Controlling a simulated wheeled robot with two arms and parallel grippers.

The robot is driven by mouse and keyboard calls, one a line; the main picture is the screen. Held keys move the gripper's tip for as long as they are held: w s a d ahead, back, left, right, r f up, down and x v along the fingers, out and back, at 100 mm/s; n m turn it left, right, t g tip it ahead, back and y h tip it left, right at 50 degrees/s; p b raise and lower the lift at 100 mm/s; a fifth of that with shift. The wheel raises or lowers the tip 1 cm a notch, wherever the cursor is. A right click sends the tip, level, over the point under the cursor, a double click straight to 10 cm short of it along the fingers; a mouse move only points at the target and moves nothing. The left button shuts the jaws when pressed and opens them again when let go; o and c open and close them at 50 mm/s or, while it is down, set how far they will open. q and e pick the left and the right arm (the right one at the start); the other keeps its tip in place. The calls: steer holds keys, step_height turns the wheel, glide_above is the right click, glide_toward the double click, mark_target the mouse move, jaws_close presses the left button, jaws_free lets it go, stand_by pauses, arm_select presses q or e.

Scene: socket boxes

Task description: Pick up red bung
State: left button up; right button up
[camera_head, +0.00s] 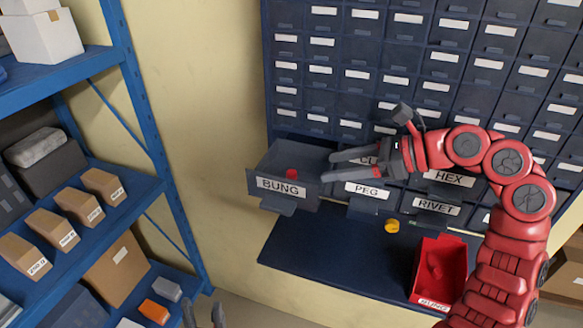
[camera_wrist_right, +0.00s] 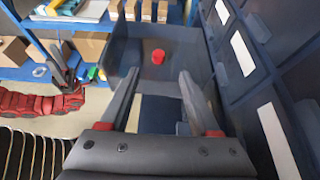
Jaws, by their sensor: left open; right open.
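The red bung (camera_head: 292,174) is in the open drawer labelled BUNG (camera_head: 262,166), which is pulled out of the cabinet. In the right wrist view the red bung (camera_wrist_right: 158,57) shows on the drawer floor, ahead of and between my fingertips. My right gripper (camera_head: 330,167) is open and empty at the right side of the drawer, its fingers pointing left toward the bung, apart from it. In its wrist view the right gripper (camera_wrist_right: 158,76) has its fingers spread. My left gripper (camera_head: 204,314) is open at the bottom edge, only its finger ends showing, far from the drawer.
Drawers labelled PEG (camera_head: 368,190), HEX (camera_head: 450,178) and RIVET (camera_head: 437,206) are beside the BUNG drawer. A yellow piece (camera_head: 391,226) and a red bin (camera_head: 453,262) are on the dark ledge (camera_head: 325,255) below. A blue shelf rack (camera_head: 135,85) with boxes is at left.

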mark_target(296, 173)
steer(key=p+x, duration=0.1)
steer(key=x, duration=0.2)
steer(key=shift+a, duration=0.3)
steer(key=p+x, duration=0.3)
steer(key=x, duration=0.1)
steer(key=shift+a, duration=0.2)
steer(key=shift+a+f, duration=0.1)
steer(key=shift+f, duration=0.2)
jaws_close()
